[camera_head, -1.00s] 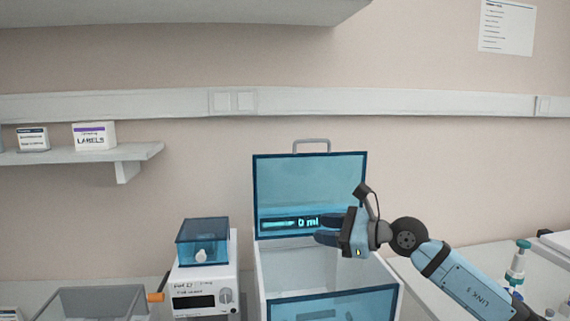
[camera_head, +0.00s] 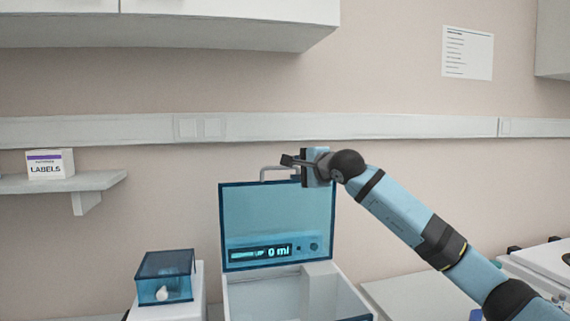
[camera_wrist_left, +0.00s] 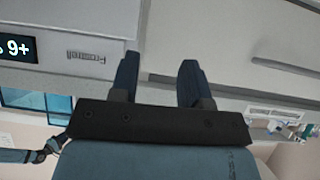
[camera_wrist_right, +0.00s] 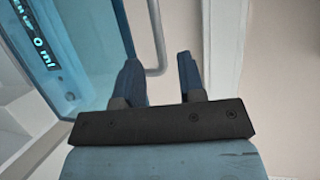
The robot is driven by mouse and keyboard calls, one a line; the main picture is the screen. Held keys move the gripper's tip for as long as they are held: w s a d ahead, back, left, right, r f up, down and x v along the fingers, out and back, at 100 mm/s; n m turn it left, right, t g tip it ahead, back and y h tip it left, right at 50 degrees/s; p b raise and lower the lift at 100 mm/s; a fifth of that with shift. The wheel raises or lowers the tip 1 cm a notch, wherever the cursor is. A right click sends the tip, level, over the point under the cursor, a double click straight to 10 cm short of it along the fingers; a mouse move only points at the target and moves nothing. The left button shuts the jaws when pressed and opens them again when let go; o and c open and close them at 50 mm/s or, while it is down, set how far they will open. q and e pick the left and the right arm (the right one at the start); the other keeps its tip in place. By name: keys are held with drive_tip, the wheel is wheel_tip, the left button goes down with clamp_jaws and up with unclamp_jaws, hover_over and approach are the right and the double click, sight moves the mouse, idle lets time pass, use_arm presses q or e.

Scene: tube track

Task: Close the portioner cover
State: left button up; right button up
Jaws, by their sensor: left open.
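The portioner is a white open-topped box (camera_head: 262,297) in the head view. Its see-through blue cover (camera_head: 270,215) stands upright at the back, with a grey handle (camera_head: 277,168) on its top edge. A display reading 0 ml shows through the cover. My right gripper (camera_head: 305,166) is at the right end of the handle and hides part of it. In the right wrist view its fingers (camera_wrist_right: 160,78) are apart, with the handle (camera_wrist_right: 155,40) in the gap ahead and the cover (camera_wrist_right: 95,40) to the left. My left gripper (camera_wrist_left: 158,80) is open and empty, seen only in the left wrist view.
A small device with a blue clear box (camera_head: 165,275) stands left of the portioner. A shelf (camera_head: 95,182) with a labels box (camera_head: 48,165) is on the wall at left. A cabinet (camera_head: 230,20) hangs above. Bench equipment stands at far right.

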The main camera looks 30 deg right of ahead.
drive_tip(key=p+x, duration=0.1)
drive_tip(key=x, duration=0.4)
drive_tip(key=shift+w+a, duration=0.1)
drive_tip(key=shift+w, duration=0.1)
clamp_jaws()
